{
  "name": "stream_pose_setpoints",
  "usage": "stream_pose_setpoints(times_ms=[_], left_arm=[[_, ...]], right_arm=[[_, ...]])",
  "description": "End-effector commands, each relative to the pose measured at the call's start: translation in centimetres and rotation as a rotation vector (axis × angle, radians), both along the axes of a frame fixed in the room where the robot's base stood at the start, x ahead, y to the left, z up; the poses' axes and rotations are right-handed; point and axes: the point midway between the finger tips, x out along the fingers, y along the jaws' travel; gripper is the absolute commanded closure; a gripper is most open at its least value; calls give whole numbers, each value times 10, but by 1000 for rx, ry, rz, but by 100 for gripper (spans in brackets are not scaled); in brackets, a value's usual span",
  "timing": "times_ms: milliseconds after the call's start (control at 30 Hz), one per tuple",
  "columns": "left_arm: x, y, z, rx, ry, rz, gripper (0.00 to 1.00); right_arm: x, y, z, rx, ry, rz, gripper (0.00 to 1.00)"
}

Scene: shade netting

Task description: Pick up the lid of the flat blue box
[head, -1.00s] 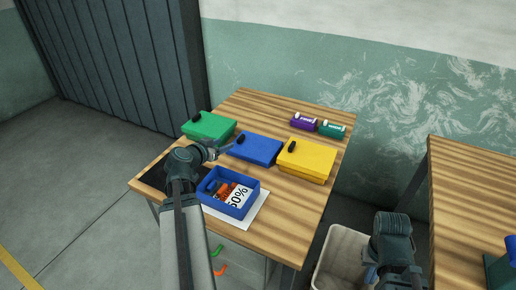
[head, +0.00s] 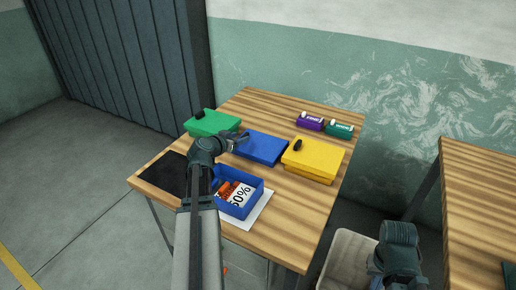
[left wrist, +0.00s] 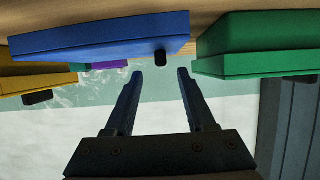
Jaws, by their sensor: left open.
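The flat blue lid (head: 264,148) lies on the wooden table between a green box and a yellow box. Its small black knob (left wrist: 161,58) shows in the left wrist view, where the blue lid (left wrist: 100,38) hangs upside down in the picture. My left gripper (head: 243,139) is open and empty at the lid's left end. In the left wrist view its two fingertips (left wrist: 160,74) stand either side of the knob's line, apart from it as far as I can tell. In the head view the gripper hides the knob. My right gripper (head: 395,260) is low at the right, its fingers unclear.
An open blue box (head: 257,190) with orange pieces and a card stands on white paper in front. The green box (head: 213,123) and yellow box (head: 314,160) flank the lid. Purple (head: 311,122) and teal (head: 340,130) items stand behind. A pale bin (head: 345,262) is below.

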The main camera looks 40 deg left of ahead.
Motion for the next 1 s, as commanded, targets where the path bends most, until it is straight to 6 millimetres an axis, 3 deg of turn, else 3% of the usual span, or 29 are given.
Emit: stream_pose_setpoints(times_ms=[333,667,900,1000], left_arm=[[10,2,-5,-1,0,-1,45],[49,9,-23,0,0,-1,45],[51,8,-22,-1,0,0,45],[51,8,-22,-1,0,0,61]], right_arm=[[0,0,-5,0,0,0,100],[0,0,-23,0,0,0,100],[0,0,-22,0,0,0,100],[0,0,-22,0,0,0,100]])
